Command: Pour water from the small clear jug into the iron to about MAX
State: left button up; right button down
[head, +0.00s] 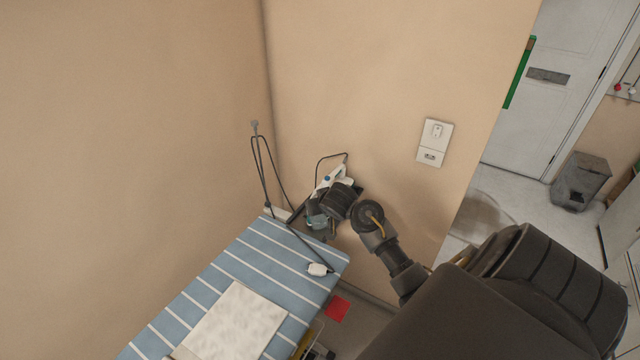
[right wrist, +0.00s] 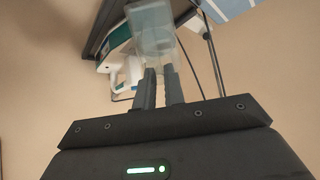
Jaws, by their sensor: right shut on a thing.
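The small clear jug (right wrist: 152,38) is between the two fingertips of my right gripper (right wrist: 160,80) in the right wrist view, and the gripper is shut on it. The white and teal iron (right wrist: 116,38) is close beside the jug, on a dark rest. In the head view the iron (head: 327,181) is at the far end of the ironing board, partly hidden by my right gripper (head: 318,212). The water level in the jug and the iron's MAX mark are too small to tell. My left gripper is in neither view.
The blue striped ironing board (head: 215,277) carries a pale folded cloth (head: 232,325) and a small white corded piece (head: 318,269). A dark cord (head: 265,170) hangs by the wall corner. A wall socket plate (head: 434,142) is right of the iron. A red item (head: 336,307) is beside the board.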

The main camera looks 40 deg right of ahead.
jog(key=shift+w+r+g+p, duration=0.2)
jog(key=shift+r+g+p, duration=0.1)
jog(key=shift+p, duration=0.2)
dwell(0.7)
jog(key=shift+w+d+r+g+y, duration=0.3)
jog(key=shift+w+r+g, duration=0.2)
jog(key=shift+g, duration=0.25)
jog(key=shift+w+d+r+g+y, duration=0.2)
jog(key=shift+w+r+g+y, duration=0.25)
jog(key=shift+g, duration=0.3)
dwell(5.3)
